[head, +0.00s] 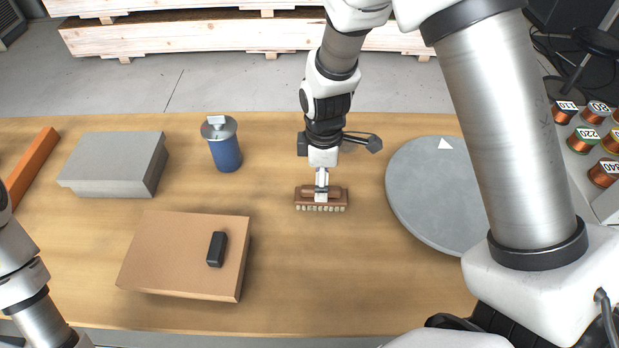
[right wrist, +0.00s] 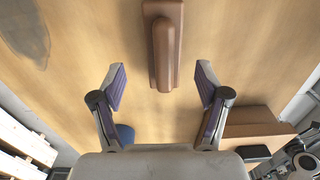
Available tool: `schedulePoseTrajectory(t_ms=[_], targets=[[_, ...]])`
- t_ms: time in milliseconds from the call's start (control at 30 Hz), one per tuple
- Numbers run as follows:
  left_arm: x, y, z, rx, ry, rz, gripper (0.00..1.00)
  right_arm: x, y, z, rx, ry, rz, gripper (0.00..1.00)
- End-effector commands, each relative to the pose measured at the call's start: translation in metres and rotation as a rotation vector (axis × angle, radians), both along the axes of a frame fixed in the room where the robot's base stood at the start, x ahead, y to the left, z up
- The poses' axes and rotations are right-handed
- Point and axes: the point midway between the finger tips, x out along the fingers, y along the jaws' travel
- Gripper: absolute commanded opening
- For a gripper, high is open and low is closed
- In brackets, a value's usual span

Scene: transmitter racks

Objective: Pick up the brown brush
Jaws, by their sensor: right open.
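The brown brush (head: 330,190) lies on the wooden table in the middle of the head view, bristles showing along its near edge. In the right wrist view the brush (right wrist: 164,45) is a brown block with a raised handle, lying beyond my fingertips and lined up with the gap. My right gripper (head: 321,188) points down over the brush. In the right wrist view the right gripper (right wrist: 161,82) has its purple-padded fingers wide apart, with nothing between them. My left arm shows at the left edge of the head view, but its gripper is out of view.
A blue canister (head: 226,152) and grey box (head: 112,162) stand left of the brush. A cardboard box (head: 170,255) with a black item (head: 216,249) is nearer. A grey disc (head: 425,195) lies right, copper spools (head: 588,138) beyond. Table between brush and cardboard box is clear.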

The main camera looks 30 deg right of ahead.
Motion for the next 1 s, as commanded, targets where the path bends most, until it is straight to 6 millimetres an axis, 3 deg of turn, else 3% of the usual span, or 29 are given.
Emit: schedulePoseTrajectory(t_ms=[367, 600, 633, 667, 800, 1000], targets=[[0.000, 0.000, 0.007, 0.000, 0.001, 0.000, 0.98, 0.005, 0.002, -0.059, -0.001, 0.003, -0.001, 0.75], [0.000, 0.000, 0.007, 0.000, 0.001, 0.000, 0.98, 0.005, 0.002, -0.064, 0.000, -0.001, -0.001, 0.75], [0.000, 0.000, 0.007, 0.000, 0.001, 0.000, 0.98, 0.005, 0.002, -0.064, 0.000, -0.001, -0.001, 0.71], [0.000, 0.000, 0.007, 0.000, 0.001, 0.000, 0.98, 0.005, 0.002, -0.064, 0.000, -0.001, -0.001, 0.61], [0.000, 0.000, 0.007, 0.000, 0.001, 0.000, 0.98, 0.005, 0.002, -0.064, 0.000, -0.001, -0.001, 0.11], [0.000, 0.000, 0.007, 0.000, 0.001, 0.000, 0.98, 0.005, 0.002, -0.064, 0.000, -0.001, -0.001, 0.08]])
